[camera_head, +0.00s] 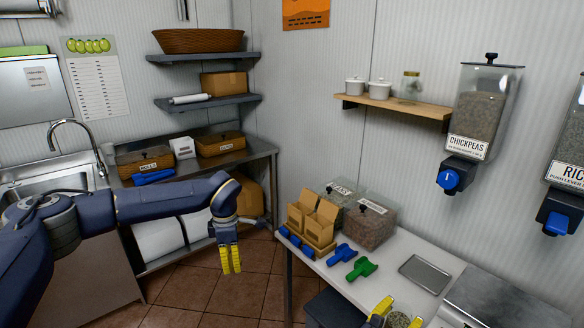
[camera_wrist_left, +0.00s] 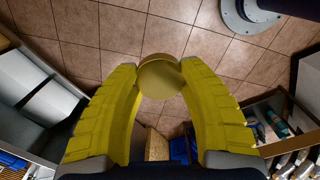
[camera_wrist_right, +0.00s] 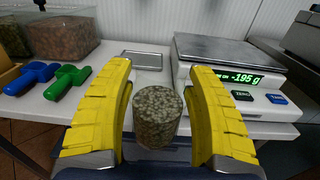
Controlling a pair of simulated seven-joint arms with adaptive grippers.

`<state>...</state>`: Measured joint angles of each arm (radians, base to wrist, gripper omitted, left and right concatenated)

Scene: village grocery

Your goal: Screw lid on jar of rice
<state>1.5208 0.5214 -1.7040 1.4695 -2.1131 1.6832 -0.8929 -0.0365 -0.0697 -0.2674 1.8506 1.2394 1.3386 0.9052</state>
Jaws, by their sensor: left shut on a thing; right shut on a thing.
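My left gripper (camera_head: 231,265) hangs fingers-down over the floor, left of the counter and far from the jar. In the left wrist view its yellow fingers (camera_wrist_left: 162,72) are shut on a round gold lid (camera_wrist_left: 162,80) at their tips. My right gripper (camera_wrist_right: 160,75) is shut on a clear jar (camera_wrist_right: 157,120) filled with pale, mottled grains, at the counter's front edge. The jar looks upright, and no lid shows on it. In the head view only the jar's top (camera_head: 397,320) shows, at the bottom edge between the yellow fingers.
A scale (camera_wrist_right: 235,95) with a lit negative reading stands right of the jar. A metal tray (camera_head: 425,273), a green scoop (camera_head: 362,269) and a blue scoop (camera_head: 342,254) lie on the white counter (camera_head: 395,278). Clear bins (camera_head: 368,224) stand behind. Floor between counter and sink is free.

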